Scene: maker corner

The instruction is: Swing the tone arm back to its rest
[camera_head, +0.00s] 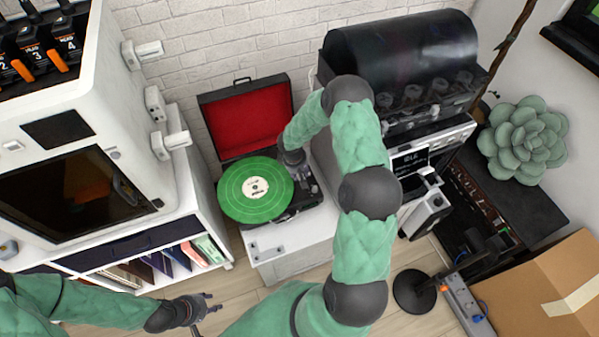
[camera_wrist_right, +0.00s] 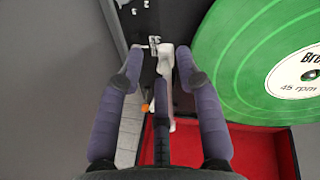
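The record player stands open, with a green record (camera_head: 240,205) on it and its red-lined lid (camera_head: 245,115) up. My right gripper (camera_head: 294,160) is over the right side of the player, beside the record, and hides most of the tone arm in the head view. In the right wrist view my right gripper (camera_wrist_right: 159,52) is open, its two fingers on either side of the pale tone arm (camera_wrist_right: 166,62). The right finger is close to the arm; I cannot tell whether it touches. The record (camera_wrist_right: 240,60) is just to the right. My left gripper (camera_head: 212,303) is open and empty, low over the floor.
The player sits on a white cabinet (camera_head: 290,235). A white enclosed machine (camera_head: 75,190) stands on the left. A black-covered machine (camera_head: 400,50) and a small screen (camera_head: 411,160) stand on the right. A cardboard box (camera_head: 545,290) and a lamp base (camera_head: 413,291) are at lower right.

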